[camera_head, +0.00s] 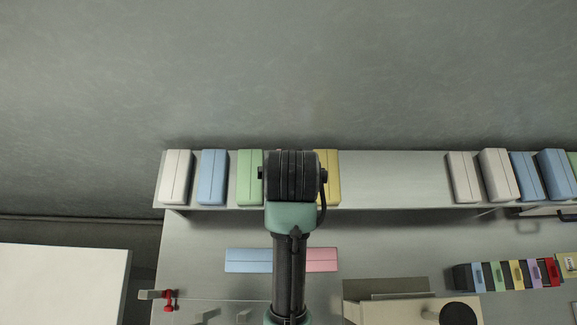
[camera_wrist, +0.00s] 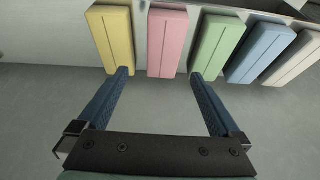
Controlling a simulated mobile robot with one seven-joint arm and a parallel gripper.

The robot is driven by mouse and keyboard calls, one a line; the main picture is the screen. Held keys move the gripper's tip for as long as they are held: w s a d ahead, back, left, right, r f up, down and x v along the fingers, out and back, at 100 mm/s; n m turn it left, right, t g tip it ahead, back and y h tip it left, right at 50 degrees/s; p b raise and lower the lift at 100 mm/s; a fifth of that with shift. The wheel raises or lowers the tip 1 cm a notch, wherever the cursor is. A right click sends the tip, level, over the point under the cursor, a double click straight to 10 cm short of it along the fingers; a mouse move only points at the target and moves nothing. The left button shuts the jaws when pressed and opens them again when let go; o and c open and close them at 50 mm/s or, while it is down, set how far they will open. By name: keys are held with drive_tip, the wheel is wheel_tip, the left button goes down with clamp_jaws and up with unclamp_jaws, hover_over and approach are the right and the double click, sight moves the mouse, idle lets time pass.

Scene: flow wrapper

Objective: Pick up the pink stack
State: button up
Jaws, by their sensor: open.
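The pink stack (camera_wrist: 167,44) stands in a row of coloured stacks, between a yellow stack (camera_wrist: 111,38) and a green stack (camera_wrist: 217,46) in the wrist view. My gripper (camera_wrist: 159,75) is open and empty. Its two blue fingers sit either side of the pink stack's near end, the left tip by the yellow stack and the right tip by the green one. Contact cannot be told. In the head view my arm covers that pink stack, between the green stack (camera_head: 249,178) and the yellow stack (camera_head: 328,178).
The stacks stand on a metal shelf (camera_head: 390,180) against a grey wall, with bare shelf right of the yellow one. Below lie a flat blue piece (camera_head: 248,260) and a pink piece (camera_head: 322,260), partly behind my arm. Small coloured boxes (camera_head: 515,274) stand at right.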

drive_tip(key=x, duration=0.3)
drive_tip(key=shift+w+f, duration=0.25)
drive_tip(key=shift+a+p+x, duration=0.15)
drive_tip(key=shift+p+x, duration=0.3)
drive_tip(key=shift+x, duration=0.8)
drive_tip(key=shift+a+p+x, duration=0.15)
drive_tip(key=shift+p+x, duration=0.25)
drive_tip(key=shift+x, duration=0.9)
drive_tip(key=shift+s, duration=0.15)
drive_tip(key=c, duration=1.3)
drive_tip(key=shift+o, duration=0.2)
